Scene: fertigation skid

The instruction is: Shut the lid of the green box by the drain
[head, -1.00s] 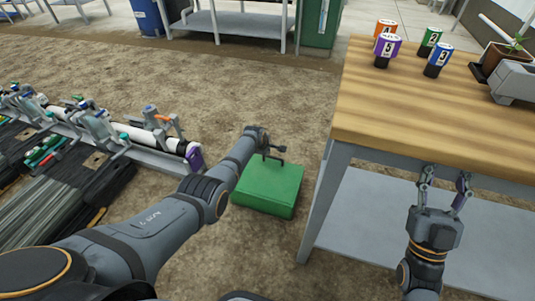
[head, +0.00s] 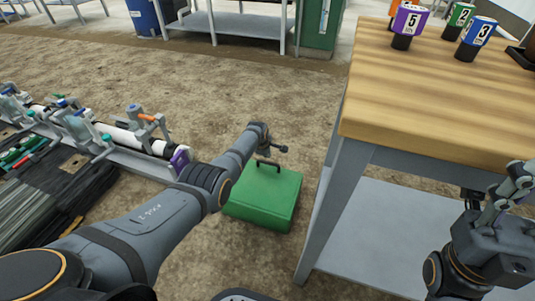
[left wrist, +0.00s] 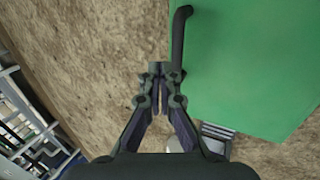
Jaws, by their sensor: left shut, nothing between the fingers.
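The green box (head: 262,203) sits on the dirt floor left of the wooden-topped table. Its top looks flat and down; I cannot tell whether the lid is fully closed. A black handle (head: 268,163) stands at its far edge. My left gripper (head: 283,149) is shut and empty, just beyond that edge close to the handle. In the left wrist view, the shut fingertips (left wrist: 159,70) are beside the black handle (left wrist: 180,40) and the green box (left wrist: 250,65); contact is unclear. My right gripper (head: 497,180) is open and empty at the table's front right, partly cut off.
The wooden-topped table (head: 430,100) stands right of the box, its grey leg (head: 330,210) close by. White pipes with valves (head: 125,140) lie to the left. A grey grate-like piece (left wrist: 218,132) shows beside the box. Bare dirt lies behind.

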